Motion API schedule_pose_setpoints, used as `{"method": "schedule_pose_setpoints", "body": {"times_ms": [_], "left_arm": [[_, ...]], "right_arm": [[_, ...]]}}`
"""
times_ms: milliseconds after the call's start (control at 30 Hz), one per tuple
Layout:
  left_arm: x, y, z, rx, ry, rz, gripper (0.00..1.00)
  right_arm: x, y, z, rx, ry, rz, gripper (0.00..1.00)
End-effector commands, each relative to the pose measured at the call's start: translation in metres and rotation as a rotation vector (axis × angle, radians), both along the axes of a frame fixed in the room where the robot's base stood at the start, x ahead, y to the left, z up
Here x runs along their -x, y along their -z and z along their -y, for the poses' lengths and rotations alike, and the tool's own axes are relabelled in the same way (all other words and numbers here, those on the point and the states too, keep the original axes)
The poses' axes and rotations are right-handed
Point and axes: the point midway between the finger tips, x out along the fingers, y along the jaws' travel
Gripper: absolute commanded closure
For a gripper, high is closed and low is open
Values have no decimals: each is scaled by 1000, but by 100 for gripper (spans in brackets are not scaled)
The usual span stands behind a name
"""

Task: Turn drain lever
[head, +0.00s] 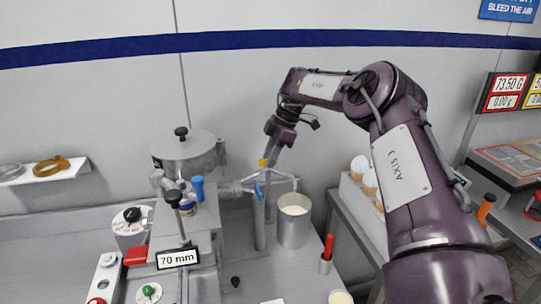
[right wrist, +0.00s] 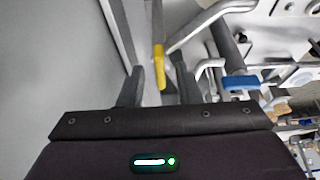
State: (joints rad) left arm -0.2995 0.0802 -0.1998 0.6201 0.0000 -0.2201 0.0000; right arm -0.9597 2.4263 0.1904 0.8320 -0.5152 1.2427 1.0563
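A yellow-ended lever (head: 263,162) stands in the head view above a vertical metal post, left of the white-filled cup. It also shows in the right wrist view (right wrist: 159,66), lying between the two dark fingers with space on both sides. A blue handle (head: 258,191) sits lower on the same metalwork; in the right wrist view it (right wrist: 240,82) is to the right of the fingers. I cannot tell which of the two is the drain lever. My right gripper (head: 270,152) is open and points down at the yellow end. My left gripper is not in view.
A metal cup (head: 293,226) with white contents stands right of the post. A lidded metal pot (head: 188,155) is behind the machine, with a "70 mm" sign (head: 177,259) in front. The wall is close behind.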

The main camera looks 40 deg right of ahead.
Motion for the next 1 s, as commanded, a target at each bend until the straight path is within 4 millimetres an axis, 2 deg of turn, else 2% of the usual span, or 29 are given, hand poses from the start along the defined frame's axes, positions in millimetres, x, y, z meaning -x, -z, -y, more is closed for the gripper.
{"method": "schedule_pose_setpoints", "body": {"times_ms": [500,1000], "left_arm": [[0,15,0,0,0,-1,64],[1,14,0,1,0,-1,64]], "right_arm": [[12,-66,25,3,1,3,69],[14,-71,26,1,0,2,69]]}}
